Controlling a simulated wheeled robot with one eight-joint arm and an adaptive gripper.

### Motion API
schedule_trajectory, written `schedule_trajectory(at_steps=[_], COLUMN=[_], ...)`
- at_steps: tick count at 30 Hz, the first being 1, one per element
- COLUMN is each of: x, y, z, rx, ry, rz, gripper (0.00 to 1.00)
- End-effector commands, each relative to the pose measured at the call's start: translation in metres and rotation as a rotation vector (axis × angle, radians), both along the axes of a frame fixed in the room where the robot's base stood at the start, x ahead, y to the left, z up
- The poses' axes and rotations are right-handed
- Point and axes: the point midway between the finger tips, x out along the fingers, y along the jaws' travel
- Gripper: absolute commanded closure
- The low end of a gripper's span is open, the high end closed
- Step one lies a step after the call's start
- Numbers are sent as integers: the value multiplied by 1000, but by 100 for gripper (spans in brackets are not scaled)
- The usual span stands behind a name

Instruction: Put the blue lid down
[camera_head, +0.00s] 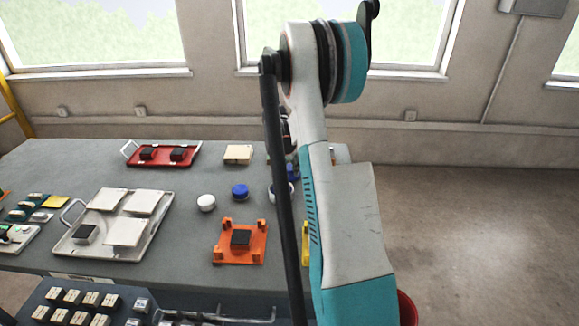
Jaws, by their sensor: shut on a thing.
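A round blue lid (240,191) shows on the grey table, right of a round white piece (206,203); I cannot tell whether it sits on a jar. My gripper (291,162) is mostly hidden behind my own arm; only a little of it shows, low over the back part of the table. A second blue piece (292,173) shows there at my gripper, just above a whitish round piece (273,191). It looks like a blue lid held in the shut jaws, but the fingertips are hidden. I cannot tell whether it touches what is below.
An orange fixture (227,257) with a dark block stands in front. A metal tray (158,226) with pale tiles is at left, a red tray (174,163) with two dark blocks at the back. A pale tile stack (238,154) is near the back edge. Bare table lies between them.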

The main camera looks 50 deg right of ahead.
Motion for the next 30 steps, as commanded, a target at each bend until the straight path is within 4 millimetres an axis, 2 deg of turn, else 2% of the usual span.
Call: schedule_trajectory(at_steps=[4, 5, 7, 8, 20, 23, 30], x=[0, 0, 0, 0, 0, -1, -6], y=[0, 0, 0, 0, 0, 4, 22], z=[-3, -4, -3, -3, 2, 13, 59], rx=[0, 0, 0, 0, 0, 0, 0], ry=[0, 0, 0, 0, 0, 0, 0], rz=[0, 0, 0, 0, 0, 0, 1], gripper=[78, 60, 44, 42, 42, 42, 42])
